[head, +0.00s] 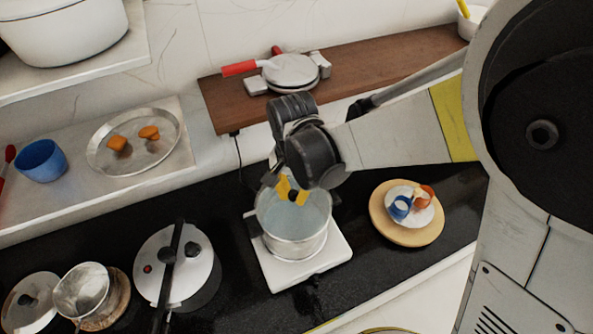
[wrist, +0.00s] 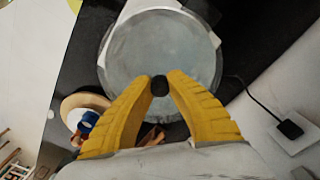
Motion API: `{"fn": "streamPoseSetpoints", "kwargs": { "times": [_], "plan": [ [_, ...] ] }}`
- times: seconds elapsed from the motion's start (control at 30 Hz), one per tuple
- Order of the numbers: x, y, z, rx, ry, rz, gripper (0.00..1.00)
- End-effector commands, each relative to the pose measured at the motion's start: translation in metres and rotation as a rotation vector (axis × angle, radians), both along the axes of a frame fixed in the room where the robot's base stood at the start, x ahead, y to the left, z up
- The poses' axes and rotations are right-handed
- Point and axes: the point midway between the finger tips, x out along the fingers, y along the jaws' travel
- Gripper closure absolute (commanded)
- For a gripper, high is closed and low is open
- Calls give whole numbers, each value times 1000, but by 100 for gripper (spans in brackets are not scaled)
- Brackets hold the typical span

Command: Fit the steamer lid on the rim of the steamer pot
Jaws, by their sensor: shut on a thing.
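The steamer lid (head: 312,213) is a round, pale grey-blue disc with a black knob (wrist: 160,86). The steamer pot (head: 298,247) is a silvery cylinder on a white hot plate. My gripper (head: 292,192) is above the pot, its yellow fingers pointing down and shut on the lid's knob. In the wrist view, my gripper (wrist: 160,80) has a finger on each side of the knob, and the lid (wrist: 160,45) fills the middle. The lid lies over the pot's mouth. I cannot tell whether it rests on the rim or hangs slightly above. The lid hides most of the rim.
The white hot plate (head: 331,259) stands on a black counter. At right is a round wooden board (head: 380,213) with a plate and cups. At left are a lidded pressure cooker (head: 151,262) and pans. A waffle-iron-like appliance (head: 290,71) sits on the shelf behind.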

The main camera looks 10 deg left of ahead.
Motion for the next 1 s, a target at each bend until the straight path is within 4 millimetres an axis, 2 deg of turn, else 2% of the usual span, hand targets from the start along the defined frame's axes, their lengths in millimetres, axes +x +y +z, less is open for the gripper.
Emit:
{"fn": "streamPoseSetpoints", "kwargs": {
  "times": [0.5, 1.0],
  "plan": [
    [0, 0, -8, 0, 0, 0, 100],
    [0, 0, -7, 0, 0, 0, 100]
  ]
}}
